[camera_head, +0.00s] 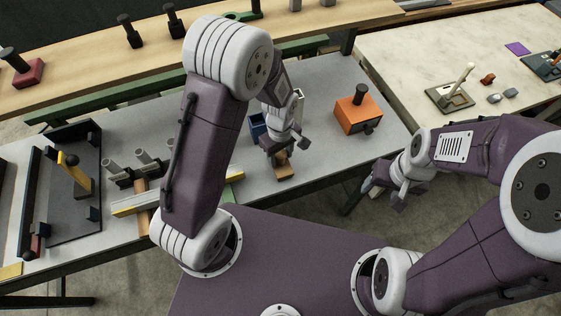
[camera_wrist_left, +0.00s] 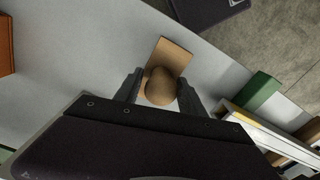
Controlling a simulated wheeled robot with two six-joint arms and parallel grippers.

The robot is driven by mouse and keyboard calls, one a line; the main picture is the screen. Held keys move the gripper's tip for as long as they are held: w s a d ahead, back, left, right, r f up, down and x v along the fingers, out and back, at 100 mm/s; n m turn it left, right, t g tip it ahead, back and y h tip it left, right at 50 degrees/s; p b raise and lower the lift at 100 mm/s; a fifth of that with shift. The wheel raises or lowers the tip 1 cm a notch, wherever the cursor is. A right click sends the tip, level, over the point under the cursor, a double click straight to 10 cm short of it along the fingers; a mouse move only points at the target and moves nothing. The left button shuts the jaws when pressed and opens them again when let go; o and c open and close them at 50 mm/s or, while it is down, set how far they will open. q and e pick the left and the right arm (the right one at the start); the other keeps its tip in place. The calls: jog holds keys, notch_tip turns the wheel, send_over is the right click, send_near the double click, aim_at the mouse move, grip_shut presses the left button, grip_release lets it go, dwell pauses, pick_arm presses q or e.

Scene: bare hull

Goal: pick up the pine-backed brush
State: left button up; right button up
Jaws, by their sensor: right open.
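The pine-backed brush (camera_head: 284,169) looks like a tan wooden block with a rounded knob on top, and it rests on the grey table. The left wrist view shows its flat tan back (camera_wrist_left: 172,53) and the round knob (camera_wrist_left: 161,85). My left gripper (camera_head: 283,146) is right above it. In the left wrist view its two fingers (camera_wrist_left: 160,90) stand either side of the knob, with narrow gaps visible. The brush's underside is hidden. My right gripper (camera_head: 383,190) is open and empty, beyond the table's front edge on the right.
An orange block with a black knob (camera_head: 357,113) stands right of the brush. A blue bin (camera_head: 257,126) stands just behind my left gripper. A dark tray (camera_head: 72,200) and grey tubes (camera_head: 145,158) are to the left. A marble-topped table (camera_head: 405,55) is at the right.

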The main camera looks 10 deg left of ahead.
pick_arm(q)
jog(key=shift+s, duration=0.15)
grip_shut()
jog(key=shift+r, duration=0.3)
jog(key=r, duration=0.4)
jog(key=shift+d, duration=0.2)
jog(key=s+d+r, duration=0.5)
jog(key=d+r, duration=0.1)
jog(key=d, duration=0.4)
jog(key=shift+r+b, duration=0.25)
jog(key=shift+b, duration=0.05)
jog(key=shift+c, duration=1.3)
grip_release()
grip_shut()
